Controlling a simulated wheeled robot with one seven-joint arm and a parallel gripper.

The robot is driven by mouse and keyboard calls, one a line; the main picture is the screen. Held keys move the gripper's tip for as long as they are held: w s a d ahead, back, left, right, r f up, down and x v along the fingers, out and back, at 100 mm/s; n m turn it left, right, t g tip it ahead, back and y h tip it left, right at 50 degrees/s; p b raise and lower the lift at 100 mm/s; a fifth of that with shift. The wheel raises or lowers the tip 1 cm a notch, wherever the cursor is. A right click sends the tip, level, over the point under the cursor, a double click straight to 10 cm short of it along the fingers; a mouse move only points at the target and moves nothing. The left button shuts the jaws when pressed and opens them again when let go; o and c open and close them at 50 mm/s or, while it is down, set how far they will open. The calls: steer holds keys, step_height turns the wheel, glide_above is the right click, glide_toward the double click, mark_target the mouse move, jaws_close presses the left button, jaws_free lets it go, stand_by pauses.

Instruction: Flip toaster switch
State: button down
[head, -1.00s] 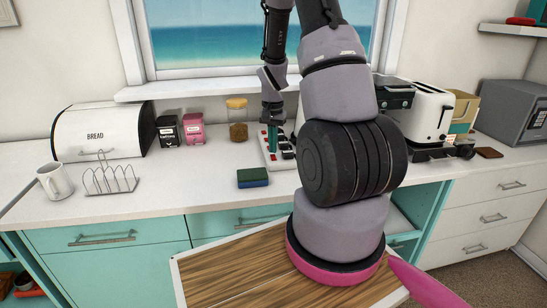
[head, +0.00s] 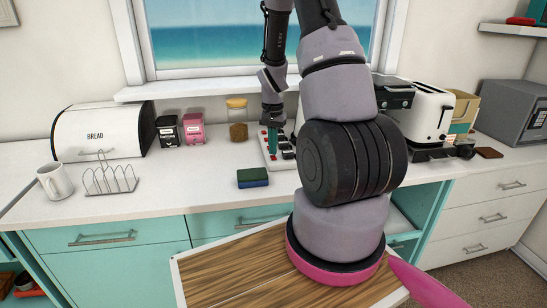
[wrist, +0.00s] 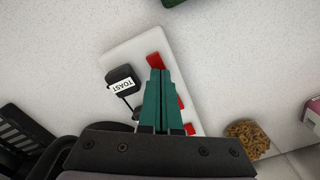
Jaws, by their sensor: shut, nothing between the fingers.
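A white power strip (wrist: 125,57) lies on the counter, and it also shows in the head view (head: 265,160). It has red switches; one red switch (wrist: 155,60) shows just beyond my fingertips. A black plug labelled TOAST (wrist: 122,78) sits in the strip beside that switch. My gripper (wrist: 160,71) has its teal fingers shut and empty, pointing down at the strip, and it shows in the head view (head: 272,154). I cannot tell whether the fingertips touch the switch. The white toaster (head: 425,112) stands further right on the counter, partly hidden by my arm.
A green and blue sponge (head: 252,178) lies on the counter in front of the strip. A jar (head: 238,130), tea tins, a bread bin (head: 100,130), a toast rack (head: 110,180) and a mug (head: 55,182) stand to the left. The counter between them is clear.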

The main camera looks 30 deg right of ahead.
step_height(320, 180, up, 6)
steer(key=shift+r, duration=0.25)
stand_by(0.5)
step_height(320, 180, up, 9)
steer(key=t, duration=0.2)
glide_above(272, 156)
steer(key=s+a, duration=0.1)
steer(key=a, duration=0.2)
steer(key=s+a+r+n+t, duration=0.2)
steer(key=s+a+r, duration=0.25)
steer(key=r, duration=0.55)
steer(key=s+a+r+n+t+y, duration=0.1)
steer(key=s+a+r, duration=0.1)
steer(key=s+r, duration=0.2)
steer(key=s+a+r+n+t+y, duration=0.1)
steer(key=s+a+r+n+t, duration=0.1)
steer(key=s+r, duration=0.3)
steer(key=s+a, duration=0.1)
steer(key=s, duration=0.3)
steer(key=shift+s+a, duration=0.15)
steer(key=shift+s, duration=0.25)
